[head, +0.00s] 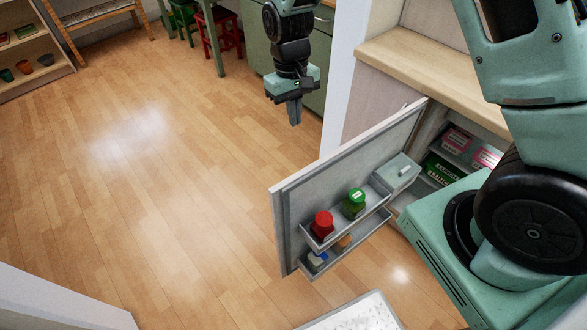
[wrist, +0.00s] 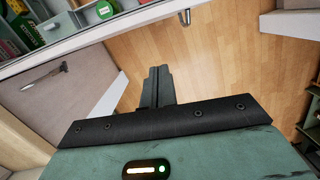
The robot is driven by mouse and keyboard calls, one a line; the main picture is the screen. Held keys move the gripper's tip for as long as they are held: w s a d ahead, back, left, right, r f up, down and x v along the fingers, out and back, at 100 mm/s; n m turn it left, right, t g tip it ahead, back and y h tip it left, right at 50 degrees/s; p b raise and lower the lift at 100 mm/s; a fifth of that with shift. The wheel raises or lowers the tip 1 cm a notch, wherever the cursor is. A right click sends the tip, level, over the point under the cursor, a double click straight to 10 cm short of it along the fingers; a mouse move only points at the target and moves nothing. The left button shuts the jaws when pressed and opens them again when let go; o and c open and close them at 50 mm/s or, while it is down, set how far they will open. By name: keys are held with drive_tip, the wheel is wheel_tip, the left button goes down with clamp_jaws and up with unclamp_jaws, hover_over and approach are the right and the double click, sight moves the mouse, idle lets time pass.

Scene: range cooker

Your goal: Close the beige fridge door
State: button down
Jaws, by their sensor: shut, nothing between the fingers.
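The fridge door (head: 303,200) stands wide open in the head view, with its inner side and shelves facing me. A red-lidded jar (head: 322,225) and a green jar (head: 354,204) stand in its upper shelf. My gripper (head: 295,112) is shut and empty, pointing down beyond the door's outer side and apart from it. In the wrist view, the closed fingers (wrist: 157,85) point toward the door's pale edge (wrist: 100,31), which crosses the top left. A small dark handle (wrist: 185,17) sticks out by that edge. The outer face is mostly hidden in the head view.
The fridge interior (head: 450,160) holds several packets, under a wooden counter (head: 430,75). A white wall end (head: 345,80) stands beside it. The wooden floor (head: 150,180) left of the door is clear. A green table and red stool (head: 222,30) are at the back.

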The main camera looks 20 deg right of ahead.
drive_tip(key=s+a+f+p, duration=0.1)
drive_tip(key=s+f+p, duration=0.1)
drive_tip(key=f, duration=0.5)
drive_tip(key=s+a+f+g+p, duration=0.1)
drive_tip(key=s+f+p, duration=0.1)
drive_tip(key=f, duration=0.6)
drive_tip(key=shift+s+a+f+n+h+p, duration=0.15)
drive_tip(key=shift+s+a+n+h+p, duration=0.2)
drive_tip(key=shift+s, duration=0.2)
drive_tip(key=shift+d, duration=0.1)
